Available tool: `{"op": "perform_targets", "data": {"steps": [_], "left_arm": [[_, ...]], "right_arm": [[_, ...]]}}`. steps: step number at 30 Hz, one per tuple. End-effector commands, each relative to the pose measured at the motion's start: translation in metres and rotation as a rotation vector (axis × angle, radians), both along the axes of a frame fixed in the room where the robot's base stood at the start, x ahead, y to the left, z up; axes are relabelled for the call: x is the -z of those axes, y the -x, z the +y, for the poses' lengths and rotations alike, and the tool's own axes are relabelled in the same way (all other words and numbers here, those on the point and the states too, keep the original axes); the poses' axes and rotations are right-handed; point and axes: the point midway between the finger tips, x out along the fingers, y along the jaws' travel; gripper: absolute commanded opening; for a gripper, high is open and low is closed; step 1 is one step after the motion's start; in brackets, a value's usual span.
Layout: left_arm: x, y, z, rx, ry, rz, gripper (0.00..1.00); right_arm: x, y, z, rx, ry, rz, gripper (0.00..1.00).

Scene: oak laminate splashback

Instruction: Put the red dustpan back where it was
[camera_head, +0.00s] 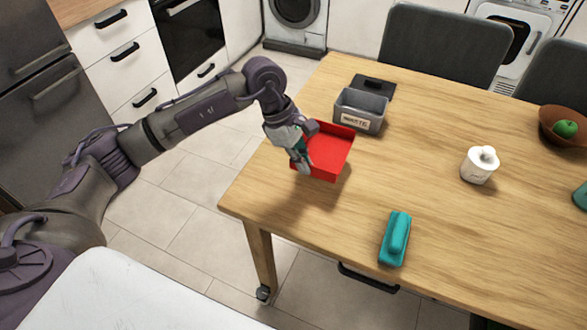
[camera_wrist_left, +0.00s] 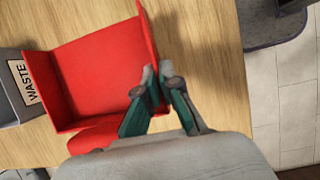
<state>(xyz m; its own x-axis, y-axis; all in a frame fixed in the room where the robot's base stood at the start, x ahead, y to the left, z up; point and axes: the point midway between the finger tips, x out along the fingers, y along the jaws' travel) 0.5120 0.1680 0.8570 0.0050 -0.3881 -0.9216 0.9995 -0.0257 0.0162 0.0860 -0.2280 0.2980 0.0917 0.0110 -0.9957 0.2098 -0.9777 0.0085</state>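The red dustpan (camera_head: 334,153) is at the left side of the wooden table, its open tray facing up. In the left wrist view the dustpan (camera_wrist_left: 95,75) fills the left half, with part of its red handle showing below. My left gripper (camera_head: 304,165) is at the dustpan's near left edge. In the left wrist view my left gripper's fingers (camera_wrist_left: 158,72) are close together with the dustpan's side wall between them. Whether the dustpan touches the table or hangs just above it is hard to tell. My right gripper is not in view.
A grey bin labelled WASTE (camera_head: 360,110) stands right behind the dustpan, with a dark flat item (camera_head: 374,85) beyond it. A teal brush (camera_head: 396,238) lies near the front edge. A white jar (camera_head: 480,165) and a brown bowl (camera_head: 562,127) stand right. The table's middle is clear.

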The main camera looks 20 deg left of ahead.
Motion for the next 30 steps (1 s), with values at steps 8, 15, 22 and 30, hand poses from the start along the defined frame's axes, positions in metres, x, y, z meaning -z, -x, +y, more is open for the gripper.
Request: {"op": "perform_targets", "data": {"steps": [8, 15, 22, 30], "left_arm": [[0.019, -0.012, 0.029, 0.001, 0.001, 0.000, 0.00], [0.046, -0.011, 0.029, 0.001, 0.001, 0.003, 0.00], [0.059, -0.012, 0.029, 0.001, 0.000, -0.002, 0.00], [0.063, -0.012, 0.029, 0.002, 0.000, -0.001, 0.07]], "right_arm": [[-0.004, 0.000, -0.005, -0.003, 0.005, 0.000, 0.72], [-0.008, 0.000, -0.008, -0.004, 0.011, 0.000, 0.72], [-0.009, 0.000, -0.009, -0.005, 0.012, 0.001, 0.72], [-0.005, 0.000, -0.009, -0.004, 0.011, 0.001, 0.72]]}}
